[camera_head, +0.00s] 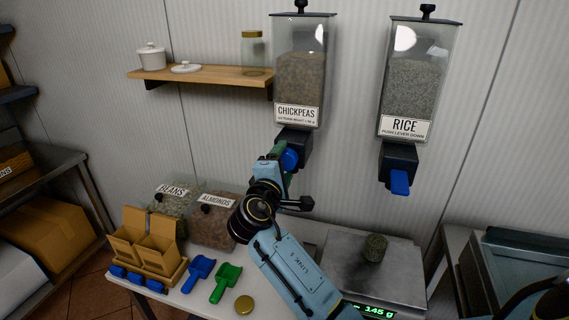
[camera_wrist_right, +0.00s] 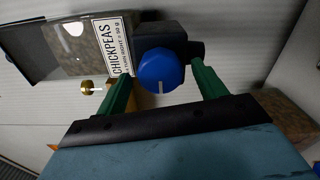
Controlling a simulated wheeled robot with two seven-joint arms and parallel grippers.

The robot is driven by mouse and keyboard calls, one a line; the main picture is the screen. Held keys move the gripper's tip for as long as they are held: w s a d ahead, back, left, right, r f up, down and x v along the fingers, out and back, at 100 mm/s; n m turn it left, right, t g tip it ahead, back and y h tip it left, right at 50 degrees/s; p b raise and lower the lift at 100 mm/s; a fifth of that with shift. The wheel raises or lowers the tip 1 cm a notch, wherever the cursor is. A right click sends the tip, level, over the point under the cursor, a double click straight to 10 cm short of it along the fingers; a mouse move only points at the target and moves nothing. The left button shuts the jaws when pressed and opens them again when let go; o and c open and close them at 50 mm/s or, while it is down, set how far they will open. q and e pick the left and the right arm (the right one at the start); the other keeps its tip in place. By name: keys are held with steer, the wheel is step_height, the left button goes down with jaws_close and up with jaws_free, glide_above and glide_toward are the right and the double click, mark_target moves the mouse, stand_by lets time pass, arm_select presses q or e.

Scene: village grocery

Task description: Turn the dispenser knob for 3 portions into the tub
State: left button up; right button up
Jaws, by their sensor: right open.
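The chickpeas dispenser (camera_head: 300,75) hangs on the wall, a clear bin with a white label and a black outlet block. Its round blue knob (camera_wrist_right: 158,70) carries a white mark and also shows in the head view (camera_head: 290,159). My right gripper (camera_wrist_right: 163,88) is open, its green fingers on either side of the knob; I cannot tell whether they touch it. In the head view the gripper (camera_head: 282,163) is partly hidden by my arm. No tub shows clearly below this outlet; my arm covers part of that area. My left gripper is not in view.
A rice dispenser (camera_head: 420,80) with a blue lever hangs to the right. A scale (camera_head: 340,262) reading 145 g bears a small round greyish-green item (camera_head: 375,248).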

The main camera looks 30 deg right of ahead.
steer(key=b+v, duration=0.1)
steer(key=v, duration=1.1)
steer(key=shift+a, duration=0.15)
steer(key=shift+s+f, duration=0.1)
